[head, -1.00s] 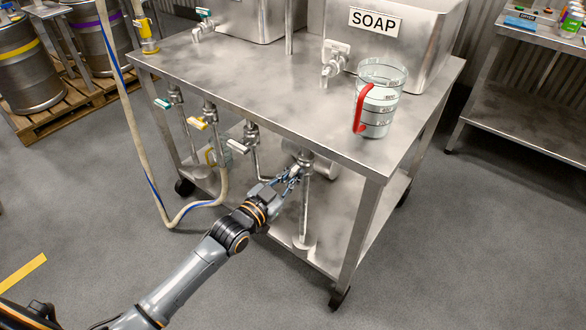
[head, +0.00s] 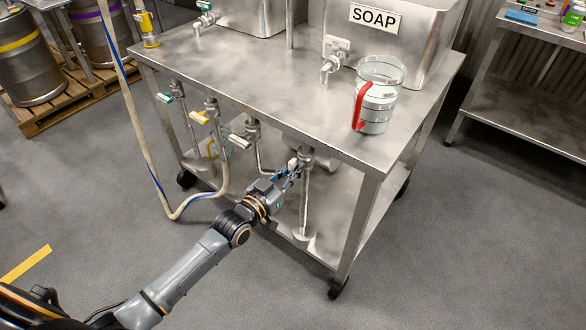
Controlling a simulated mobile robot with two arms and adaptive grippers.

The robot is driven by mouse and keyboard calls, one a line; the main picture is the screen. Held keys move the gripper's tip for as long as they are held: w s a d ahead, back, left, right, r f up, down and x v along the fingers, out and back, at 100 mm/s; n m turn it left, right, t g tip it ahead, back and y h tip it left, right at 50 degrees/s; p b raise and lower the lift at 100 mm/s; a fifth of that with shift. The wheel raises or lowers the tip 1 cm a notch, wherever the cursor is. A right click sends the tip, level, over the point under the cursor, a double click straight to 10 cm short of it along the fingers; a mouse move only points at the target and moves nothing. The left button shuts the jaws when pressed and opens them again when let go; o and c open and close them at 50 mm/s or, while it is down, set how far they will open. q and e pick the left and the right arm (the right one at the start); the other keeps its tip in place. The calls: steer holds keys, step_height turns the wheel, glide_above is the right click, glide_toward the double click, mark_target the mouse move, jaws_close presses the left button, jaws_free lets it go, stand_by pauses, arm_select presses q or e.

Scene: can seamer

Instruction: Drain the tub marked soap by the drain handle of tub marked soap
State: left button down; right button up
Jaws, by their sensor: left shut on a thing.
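The steel tub marked SOAP (head: 424,45) stands at the back right of the steel table, with a small tap on its front. Below the table's front edge, a drain valve (head: 306,158) sits on a vertical pipe (head: 304,205). Its pale drain handle (head: 292,163) points left toward my gripper and is partly hidden by the fingers. My left gripper (head: 289,172) reaches in from the lower left and is shut on this handle. My right gripper is out of view.
A clear measuring jug (head: 381,97) with a red handle stands near the table's (head: 250,85) right edge. Drain valves with teal, yellow and white handles line the front to the left. A pale hose (head: 139,140) hangs at the left. The floor in front is clear.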

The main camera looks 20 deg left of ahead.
arm_select(q)
steer(key=c, duration=1.4)
jaws_free()
steer(key=v, duration=1.2)
